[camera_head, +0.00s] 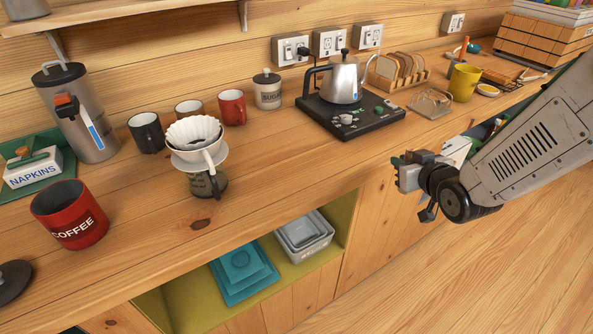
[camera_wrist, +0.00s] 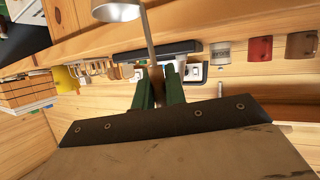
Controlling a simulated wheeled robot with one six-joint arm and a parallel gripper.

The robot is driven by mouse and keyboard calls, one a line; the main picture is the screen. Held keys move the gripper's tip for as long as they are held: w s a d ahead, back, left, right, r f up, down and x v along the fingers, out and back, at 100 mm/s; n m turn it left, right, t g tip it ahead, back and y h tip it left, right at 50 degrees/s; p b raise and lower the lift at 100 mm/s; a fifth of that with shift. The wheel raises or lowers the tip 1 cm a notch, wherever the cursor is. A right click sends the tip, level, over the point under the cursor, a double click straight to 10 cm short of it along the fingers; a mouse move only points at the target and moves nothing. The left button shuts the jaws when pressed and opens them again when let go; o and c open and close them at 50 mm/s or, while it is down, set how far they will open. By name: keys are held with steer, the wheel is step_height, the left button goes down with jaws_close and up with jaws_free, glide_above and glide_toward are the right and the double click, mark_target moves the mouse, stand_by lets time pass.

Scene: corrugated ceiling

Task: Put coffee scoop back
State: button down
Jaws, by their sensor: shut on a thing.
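My gripper (camera_wrist: 158,88), with green fingers in the wrist view, is shut on the handle of the coffee scoop (camera_wrist: 151,38). The scoop's pale metal bowl (camera_wrist: 118,11) is at the top edge of that view, partly cut off. In the head view my arm reaches in from the right, over the counter's front edge; the fingers and scoop are not clearly visible there. The red COFFEE canister (camera_head: 68,228) stands open on the counter at the left, far from my gripper. Its inside is dark.
A dark lid (camera_head: 12,280) lies at the left edge. A white dripper (camera_head: 195,140) stands right of the canister, with mugs behind. A kettle (camera_head: 344,78) sits on a black base (camera_head: 350,114). The front counter between canister and dripper is clear. An open shelf (camera_head: 180,301) lies below.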

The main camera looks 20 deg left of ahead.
steer(key=s+a+r+n+g+y, duration=0.2)
steer(key=s+a+r+n+y, duration=0.15)
steer(key=s+a, duration=0.4)
steer(key=s+a+r+n+g+y, duration=0.25)
steer(key=s+a+r, duration=0.25)
steer(key=s+a, duration=0.25)
steer(key=shift+h, duration=0.5)
steer(key=shift+w+r+x, duration=0.1)
steer(key=shift+r+x, duration=0.1)
steer(key=shift+x, duration=2.35)
steer(key=shift+w+r+x, duration=0.1)
steer(key=shift+r+x, duration=0.1)
steer(key=shift+x, duration=2.4)
steer(key=shift+w+r+x, duration=0.1)
steer(key=shift+r+x, duration=0.15)
steer(key=shift+x, duration=2.3)
steer(key=shift+a+f, duration=0.15)
steer(key=c, duration=1.4)
jaws_free()
steer(key=shift+c, duration=0.2)
